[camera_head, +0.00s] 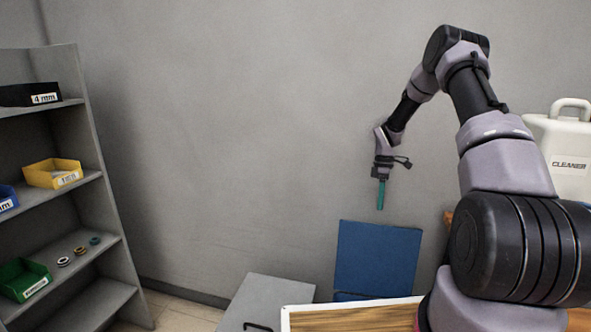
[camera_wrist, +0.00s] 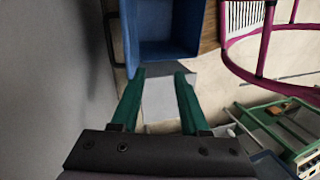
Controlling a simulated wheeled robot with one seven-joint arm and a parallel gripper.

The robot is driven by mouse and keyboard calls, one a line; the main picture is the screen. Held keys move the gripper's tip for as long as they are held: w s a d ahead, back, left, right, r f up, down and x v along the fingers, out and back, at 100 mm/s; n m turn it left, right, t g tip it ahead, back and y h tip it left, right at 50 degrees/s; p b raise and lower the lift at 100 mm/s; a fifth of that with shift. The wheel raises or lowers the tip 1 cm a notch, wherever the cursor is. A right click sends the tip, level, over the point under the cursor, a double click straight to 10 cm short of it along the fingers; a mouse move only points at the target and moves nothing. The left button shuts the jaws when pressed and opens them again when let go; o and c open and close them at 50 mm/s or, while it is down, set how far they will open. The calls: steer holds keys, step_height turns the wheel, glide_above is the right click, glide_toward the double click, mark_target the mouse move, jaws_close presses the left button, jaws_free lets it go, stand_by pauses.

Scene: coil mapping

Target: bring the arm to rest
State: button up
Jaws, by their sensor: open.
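My arm reaches up and bends over in the right half of the head view, with its end hanging down in front of the grey wall. My gripper (camera_head: 380,207) points downward above a blue bin (camera_head: 378,255). In the wrist view its two green fingers (camera_wrist: 158,78) stand apart with nothing between them. Part of the blue bin (camera_wrist: 165,52) shows beyond the fingertips. From the head view alone the gap between the fingers cannot be seen.
A grey shelf (camera_head: 105,200) at the left holds yellow (camera_head: 52,173), green (camera_head: 22,280), blue and black bins, and several small rings. A wood-topped table (camera_head: 345,318), a grey cabinet (camera_head: 262,300) and a white cleaner jug (camera_head: 562,150) are near. A pink-framed chair (camera_wrist: 262,40) shows in the wrist view.

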steer(key=s+a+r+m+t, duration=0.2)
steer(key=s+r+m, duration=0.15)
steer(key=r, duration=0.65)
steer(key=s+a+r+m+t, duration=0.15)
steer(key=s+r, duration=0.25)
steer(key=r, duration=0.6)
steer(key=s+a+r+m+t, duration=0.1)
steer(key=s+a+r+m, duration=0.25)
steer(key=r, duration=0.65)
steer(key=s+a+r+m+t, duration=0.1)
steer(key=s+r+m+t, duration=0.1)
steer(key=s, duration=0.5)
steer(key=s+a+r+m+t, duration=0.1)
steer(key=s+r+m, duration=0.3)
steer(key=s, duration=0.4)
steer(key=s+a+r+m+t+y, duration=0.1)
steer(key=s+r+m+t, duration=0.1)
steer(key=s, duration=0.6)
steer(key=shift+a+r+m+t, duration=0.25)
steer(key=shift+r+m+t, duration=0.1)
steer(key=shift+r+m, duration=0.35)
